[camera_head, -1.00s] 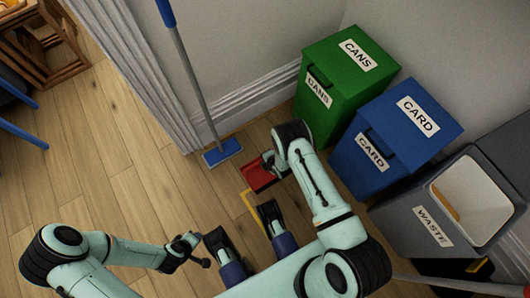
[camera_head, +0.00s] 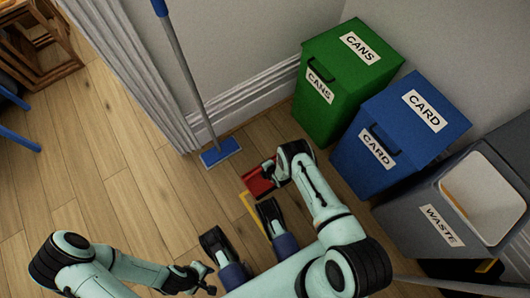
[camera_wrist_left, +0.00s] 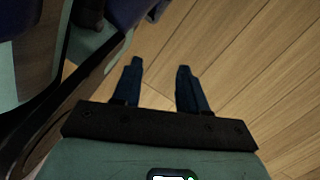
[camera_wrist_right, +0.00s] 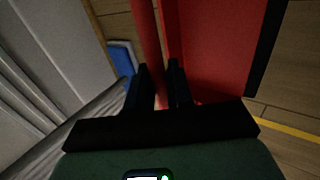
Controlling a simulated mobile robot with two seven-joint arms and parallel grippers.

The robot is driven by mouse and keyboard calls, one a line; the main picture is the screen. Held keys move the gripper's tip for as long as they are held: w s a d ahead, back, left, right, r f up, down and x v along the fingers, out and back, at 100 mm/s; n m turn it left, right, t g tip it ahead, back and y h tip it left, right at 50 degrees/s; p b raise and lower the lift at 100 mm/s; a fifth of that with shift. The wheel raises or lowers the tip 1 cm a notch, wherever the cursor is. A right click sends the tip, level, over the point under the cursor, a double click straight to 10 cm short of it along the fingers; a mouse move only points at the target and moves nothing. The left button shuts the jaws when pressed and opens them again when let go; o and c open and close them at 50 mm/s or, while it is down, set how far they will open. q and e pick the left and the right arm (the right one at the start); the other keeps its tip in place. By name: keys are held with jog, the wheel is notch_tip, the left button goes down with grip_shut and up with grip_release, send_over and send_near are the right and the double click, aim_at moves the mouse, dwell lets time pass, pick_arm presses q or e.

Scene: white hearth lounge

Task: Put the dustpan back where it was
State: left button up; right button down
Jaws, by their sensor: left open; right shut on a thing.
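The red dustpan (camera_head: 258,182) is in my right gripper (camera_head: 268,171), low near the floor in front of the bins. The right wrist view shows the right gripper (camera_wrist_right: 159,70) shut on its red handle (camera_wrist_right: 147,35), with the wide red pan (camera_wrist_right: 215,45) beside it. I cannot tell whether the pan touches the floor. A yellow line (camera_head: 251,207) on the floor lies just below the dustpan, partly hidden by my body. My left gripper (camera_head: 206,280) is open and empty at the bottom, over bare floor; it also shows in the left wrist view (camera_wrist_left: 160,68).
A blue-headed mop (camera_head: 220,153) leans by the wall behind the dustpan. A green CANS bin (camera_head: 330,110), a blue CARD bin (camera_head: 395,160) and a grey WASTE bin (camera_head: 405,228) stand along the right. The wooden floor on the left (camera_head: 110,160) is clear.

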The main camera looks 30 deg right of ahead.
jog(key=c, duration=1)
grip_release()
pick_arm(q)
jog(key=w+d+r+t+p, duration=0.1)
jog(key=w+r+t+p, duration=0.3)
jog(key=w+r, duration=0.3)
jog(key=w+p, duration=0.1)
jog(key=w, duration=0.3)
jog(key=shift+d+r+m+p, duration=0.2)
jog(key=shift+r+m+p, duration=0.05)
jog(key=shift+m+p, duration=0.15)
pick_arm(e)
jog(key=s+a+r+m+g, duration=0.1)
jog(key=s+r+m, duration=0.5)
jog(key=r+m, duration=0.2)
jog(key=s+a+r+m+g, duration=0.1)
jog(key=s+r+m+g, duration=0.1)
jog(key=s+r+m, duration=0.4)
jog(key=s+a+r+m+g+y, duration=0.1)
jog(key=s+r+m, duration=0.6)
jog(key=r+m, duration=0.3)
jog(key=shift+a+r+g, duration=0.3)
jog(key=shift+r, duration=0.05)
